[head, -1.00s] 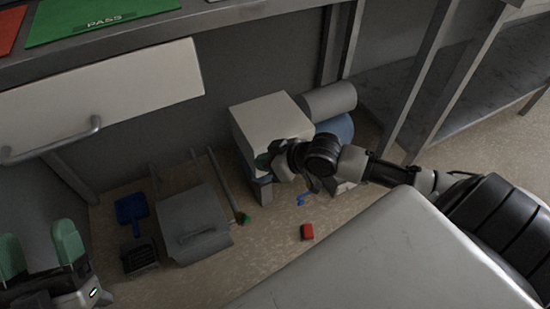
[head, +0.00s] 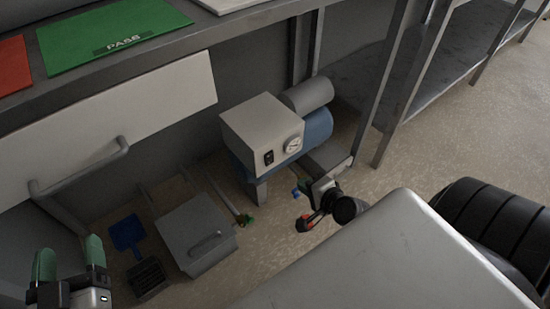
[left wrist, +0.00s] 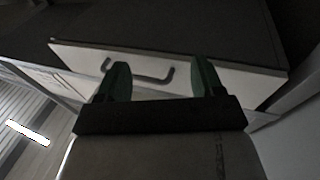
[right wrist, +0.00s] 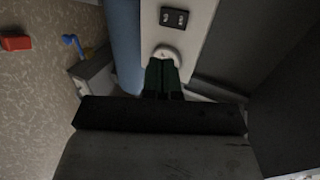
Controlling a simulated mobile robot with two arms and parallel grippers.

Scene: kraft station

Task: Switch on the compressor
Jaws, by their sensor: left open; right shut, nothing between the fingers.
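The compressor (head: 262,122) stands on the floor under the bench, a pale box with a blue tank (head: 318,127). Its front panel has a black switch (head: 268,158) and a round gauge (head: 293,145). In the right wrist view the switch (right wrist: 174,17) shows at the top, with the gauge (right wrist: 167,54) below it. I cannot tell the switch's position. My right gripper (right wrist: 162,72) is shut and empty, its green fingertips in line with the gauge; contact is unclear. My left gripper (head: 68,264) is open and empty, far left of the compressor; it also shows in the left wrist view (left wrist: 161,80).
A drawer with a handle (head: 80,168) hangs under the bench at left. A red block (right wrist: 16,43) and a small blue item (right wrist: 73,42) lie near the compressor.

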